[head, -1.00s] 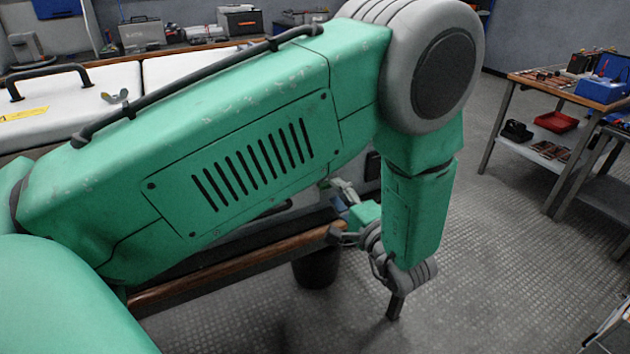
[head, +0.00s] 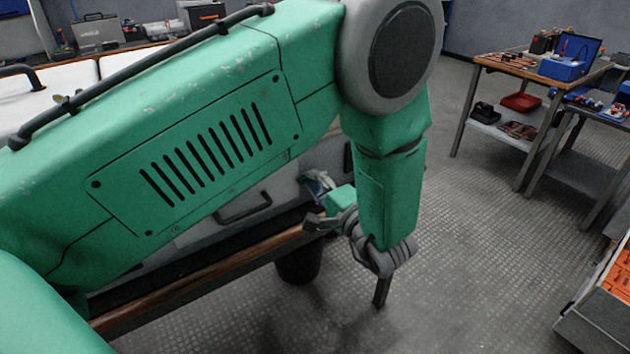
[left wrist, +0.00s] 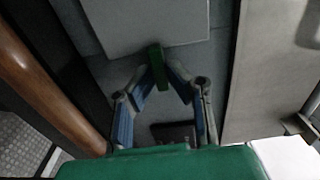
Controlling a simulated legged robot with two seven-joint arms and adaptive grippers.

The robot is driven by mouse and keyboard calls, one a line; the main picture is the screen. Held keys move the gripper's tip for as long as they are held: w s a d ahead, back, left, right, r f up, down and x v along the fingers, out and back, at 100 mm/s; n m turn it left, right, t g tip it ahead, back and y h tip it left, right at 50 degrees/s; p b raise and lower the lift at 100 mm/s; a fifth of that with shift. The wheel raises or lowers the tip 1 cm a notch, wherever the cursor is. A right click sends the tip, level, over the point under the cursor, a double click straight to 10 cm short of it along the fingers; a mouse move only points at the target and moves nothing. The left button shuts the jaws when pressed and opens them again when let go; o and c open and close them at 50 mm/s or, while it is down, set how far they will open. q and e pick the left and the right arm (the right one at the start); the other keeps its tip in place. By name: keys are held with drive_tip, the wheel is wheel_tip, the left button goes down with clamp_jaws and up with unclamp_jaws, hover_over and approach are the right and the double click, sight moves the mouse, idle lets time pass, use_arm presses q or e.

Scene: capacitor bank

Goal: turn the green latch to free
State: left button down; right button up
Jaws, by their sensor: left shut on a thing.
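The green latch (left wrist: 158,66) is a small, narrow green bar in the left wrist view. It stands almost upright in the picture, slightly tilted, against a grey panel. My left gripper (left wrist: 160,74) has its two blue-and-grey fingers drawn together at the tips, shut on the latch. In the head view my left gripper (head: 319,186) shows small beyond my green forearm, close to the grey cabinet front. The latch cannot be made out there, hidden by the fingers and arm. My right gripper is in neither view.
A wooden bench edge (head: 190,286) runs below the cabinet, close to my arm. A dark bin (head: 299,262) stands on the floor under it. A tool table (head: 500,62) stands at right. An orange-filled box (head: 607,305) sits at lower right. The floor between is clear.

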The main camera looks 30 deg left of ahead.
use_arm(q)
drive_tip(key=shift+a+n, duration=0.25)
drive_tip(key=shift+n, duration=0.05)
drive_tip(key=n+p, duration=0.2)
drive_tip(key=n, duration=0.1)
drive_tip(key=shift+a, duration=0.1)
drive_tip(key=n+p, duration=0.2)
drive_tip(key=n, duration=0.4)
drive_tip(key=shift+s, duration=0.1)
drive_tip(key=n+p, duration=0.1)
drive_tip(key=n, duration=0.3)
drive_tip(key=shift+f, duration=0.1)
drive_tip(key=shift+f+n+p, duration=0.1)
drive_tip(key=shift+n+p, duration=0.4)
drive_tip(key=shift+n, duration=1.8)
drive_tip(key=c, duration=1.6)
unclamp_jaws()
